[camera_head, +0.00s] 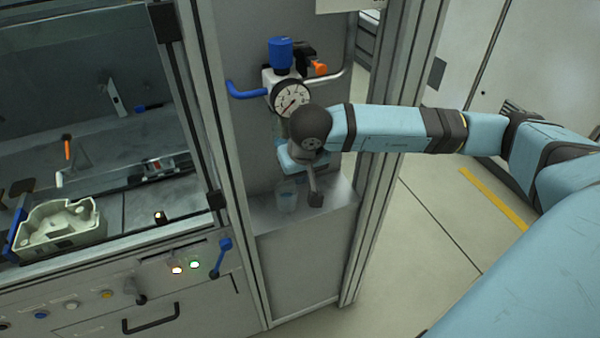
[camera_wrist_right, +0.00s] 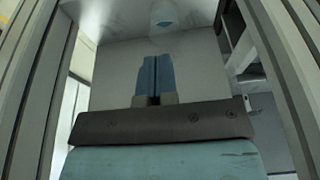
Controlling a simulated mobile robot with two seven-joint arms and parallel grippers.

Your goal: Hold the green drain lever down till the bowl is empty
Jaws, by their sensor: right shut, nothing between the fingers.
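My right gripper (camera_head: 288,163) is in the narrow bay of the machine, below the round gauge (camera_head: 290,98). In the right wrist view its two blue fingers (camera_wrist_right: 155,62) lie side by side, shut with nothing between them. I cannot make out a green drain lever; my right wrist covers the space under the gauge, where the bowl is also hidden. A clear cup (camera_head: 287,196) stands on the bay's shelf below the gripper. A pale rounded vessel (camera_wrist_right: 163,13) shows beyond the fingertips in the right wrist view; I cannot tell which vessel it is. My left gripper is out of view.
A blue knob (camera_head: 281,54), a blue handle (camera_head: 247,90) and an orange part (camera_head: 319,68) surround the gauge. Metal frame posts (camera_head: 390,150) bound the bay on the right. A glazed cabinet with a pale tray (camera_head: 62,224) stands left.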

